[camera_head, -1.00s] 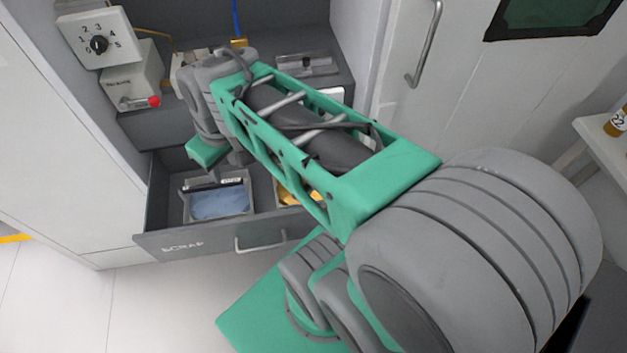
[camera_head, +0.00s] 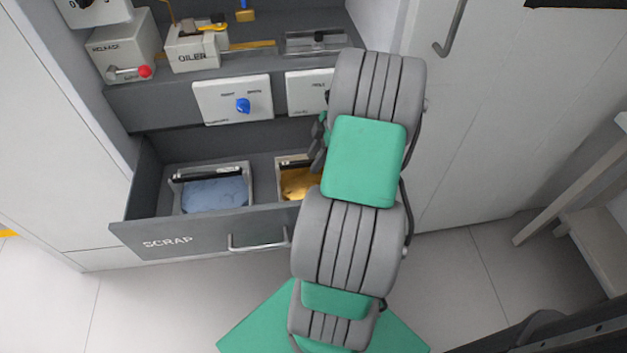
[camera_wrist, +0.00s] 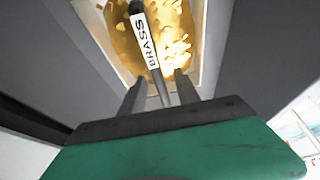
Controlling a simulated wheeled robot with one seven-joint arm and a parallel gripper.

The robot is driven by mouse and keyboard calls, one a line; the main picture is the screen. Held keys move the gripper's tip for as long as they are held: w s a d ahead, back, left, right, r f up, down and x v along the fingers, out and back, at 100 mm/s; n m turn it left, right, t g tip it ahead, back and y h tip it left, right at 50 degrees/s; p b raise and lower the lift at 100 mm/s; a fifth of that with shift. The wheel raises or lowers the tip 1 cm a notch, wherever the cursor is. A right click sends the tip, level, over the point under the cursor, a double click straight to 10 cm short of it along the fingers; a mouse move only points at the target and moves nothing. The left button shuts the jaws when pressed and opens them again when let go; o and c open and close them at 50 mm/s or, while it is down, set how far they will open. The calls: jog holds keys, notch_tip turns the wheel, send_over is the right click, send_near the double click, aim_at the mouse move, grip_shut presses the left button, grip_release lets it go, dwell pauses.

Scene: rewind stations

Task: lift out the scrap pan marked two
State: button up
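The pan of yellow scrap (camera_head: 279,169) sits in the open drawer's right part. In the wrist view its white rim (camera_wrist: 88,18) surrounds shiny yellow pieces, and its dark handle bar (camera_wrist: 138,14) has a white label reading BRASS. A pan of blue scrap (camera_head: 251,188) sits to its left, also with a dark handle; its label is too small to read. I see no mark "two" on either pan. My gripper (camera_wrist: 159,88) has its fingers apart, one on each side of the handle bar; contact cannot be told. In the head view my arm partly hides the gripper and yellow pan.
The drawer front (camera_head: 205,236) reads SCRAP and has a bar handle (camera_head: 258,246). Above are panels, one with a blue knob (camera_head: 243,105), and a shelf with an oiler box (camera_head: 196,50) and a red-tipped lever box (camera_head: 122,58). A cabinet door stands right.

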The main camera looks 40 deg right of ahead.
jog(key=shift+w+a+f, duration=0.15)
jog(key=shift+f, duration=0.35)
grip_shut()
jog(key=shift+w+r, duration=0.1)
jog(key=shift+r, duration=0.05)
dwell(0.9)
